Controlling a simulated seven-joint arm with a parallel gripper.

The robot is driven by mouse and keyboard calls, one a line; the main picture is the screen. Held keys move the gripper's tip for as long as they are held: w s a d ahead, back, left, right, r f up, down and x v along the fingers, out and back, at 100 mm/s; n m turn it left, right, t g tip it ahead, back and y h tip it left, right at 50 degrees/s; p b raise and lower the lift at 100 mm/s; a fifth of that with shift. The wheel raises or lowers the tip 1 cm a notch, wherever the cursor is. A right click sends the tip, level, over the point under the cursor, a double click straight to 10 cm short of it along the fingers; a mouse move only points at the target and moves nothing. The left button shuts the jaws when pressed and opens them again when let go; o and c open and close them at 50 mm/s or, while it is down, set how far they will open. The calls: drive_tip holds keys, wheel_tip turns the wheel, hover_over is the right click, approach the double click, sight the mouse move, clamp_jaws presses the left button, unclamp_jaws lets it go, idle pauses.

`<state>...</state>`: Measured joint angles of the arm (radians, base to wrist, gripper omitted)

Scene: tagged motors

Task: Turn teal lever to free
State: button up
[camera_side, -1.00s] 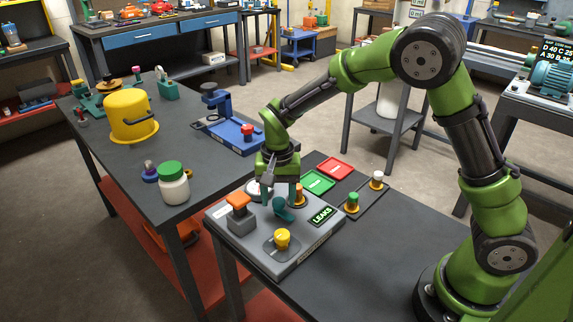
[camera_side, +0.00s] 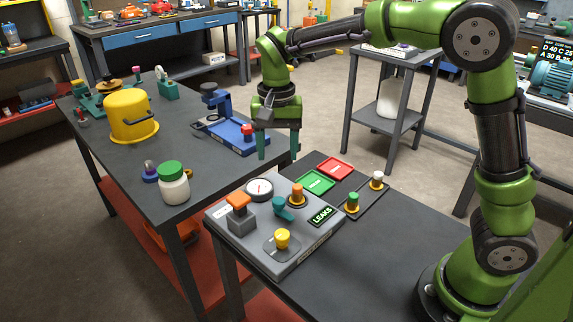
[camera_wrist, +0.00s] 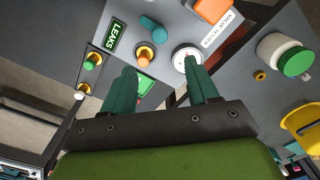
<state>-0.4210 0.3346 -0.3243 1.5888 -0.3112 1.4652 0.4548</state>
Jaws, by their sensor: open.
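The teal lever (camera_side: 283,208) stands on the grey valve tester panel (camera_side: 318,252), between the orange-topped block and the orange knob. In the wrist view the teal lever (camera_wrist: 152,28) lies beyond my fingertips, near the top. My gripper (camera_side: 278,153) is raised above the back of the panel, open and empty, with its fingers pointing down and apart from the lever. In the wrist view my gripper (camera_wrist: 160,72) shows its two teal fingers spread, with nothing between them. The small print around the lever is too small to read.
The panel also holds a round gauge (camera_side: 259,189), an orange knob (camera_side: 298,194), a yellow knob (camera_side: 282,238), an orange-topped block (camera_side: 239,212) and a LEAKS display (camera_side: 322,215). Green (camera_side: 318,182) and red (camera_side: 336,168) trays lie behind. A green-lidded jar (camera_side: 173,182) stands left.

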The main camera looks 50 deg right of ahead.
wheel_tip(320, 180, up, 4)
drive_tip(key=shift+f, duration=0.15)
idle(0.3)
drive_tip(key=s+d+n+t+y, duration=0.1)
drive_tip(key=s+d+n+t, duration=0.1)
drive_tip(key=s, duration=0.7)
drive_tip(key=s+d+r+n+t+y, duration=0.1)
drive_tip(key=s+n+t, duration=0.2)
drive_tip(key=s, duration=0.6)
drive_tip(key=shift+s+d+r+t, duration=0.2)
drive_tip(key=shift+d+t, duration=0.15)
drive_tip(key=shift+t, duration=0.75)
